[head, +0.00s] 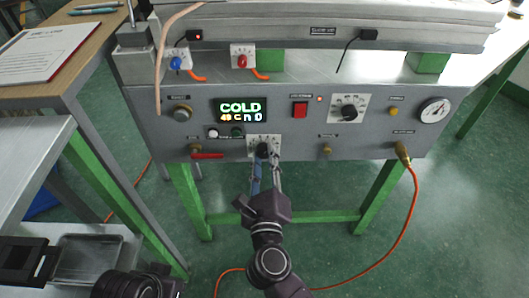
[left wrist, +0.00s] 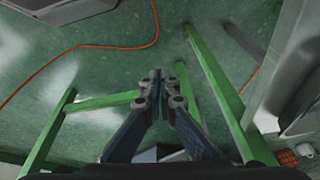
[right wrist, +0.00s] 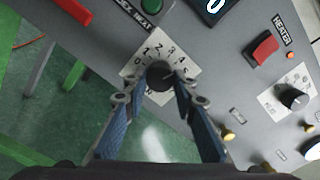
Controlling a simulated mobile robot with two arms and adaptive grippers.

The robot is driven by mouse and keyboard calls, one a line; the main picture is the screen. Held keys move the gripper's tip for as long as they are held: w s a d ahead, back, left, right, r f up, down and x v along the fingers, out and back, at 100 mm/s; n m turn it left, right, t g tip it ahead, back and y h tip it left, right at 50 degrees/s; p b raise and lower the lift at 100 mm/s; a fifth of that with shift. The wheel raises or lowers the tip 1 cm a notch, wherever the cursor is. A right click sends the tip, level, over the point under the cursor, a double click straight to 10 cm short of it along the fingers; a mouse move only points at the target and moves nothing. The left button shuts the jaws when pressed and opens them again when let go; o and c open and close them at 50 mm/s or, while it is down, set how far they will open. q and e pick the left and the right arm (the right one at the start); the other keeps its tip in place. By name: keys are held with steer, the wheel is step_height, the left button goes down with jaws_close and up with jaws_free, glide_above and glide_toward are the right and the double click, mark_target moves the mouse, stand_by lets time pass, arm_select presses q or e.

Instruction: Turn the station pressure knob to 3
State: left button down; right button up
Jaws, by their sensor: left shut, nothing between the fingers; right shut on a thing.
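A small black knob (right wrist: 160,76) sits on a white numbered dial plate (right wrist: 134,71) in the right wrist view. In the head view the same knob (head: 263,149) is below the lit display, low on the grey station panel. My right gripper (head: 264,160) reaches it from below. Its fingertips (right wrist: 160,95) are on either side of the knob and shut on it. The exact number the knob points to is unclear. My left gripper (left wrist: 158,78) is shut and empty above the green floor, away from the panel.
The panel has a display (head: 240,110) reading COLD, a red switch (head: 300,109), a larger black knob (head: 349,112) and a gauge (head: 433,110). An orange hose (head: 411,205) hangs at the right.

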steer(key=shift+r+n+p, duration=0.15)
steer(key=shift+n+p, duration=0.25)
steer(key=shift+p, duration=0.15)
steer(key=n+p, duration=0.2)
steer(key=p, duration=0.1)
steer(key=shift+n+p, duration=0.35)
steer(key=shift+n, duration=0.05)
steer(key=n+p, duration=0.2)
steer(key=shift+p, duration=0.3)
arm_select(q)
steer(key=s+f, duration=0.2)
steer(key=f, duration=0.9)
steer(key=s+f+g, duration=0.1)
steer(key=s+f, duration=0.1)
steer(key=f, duration=0.9)
steer(key=shift+f+g, duration=0.2)
steer(key=shift+g, duration=0.1)
arm_select(e)
steer(key=shift+n, duration=0.3)
arm_select(q)
steer(key=shift+a, duration=0.1)
arm_select(e)
steer(key=shift+f, duration=0.2)
steer(key=o, duration=1.2)
steer(key=shift+c, duration=0.2)
arm_select(q)
steer(key=shift+s, duration=0.1)
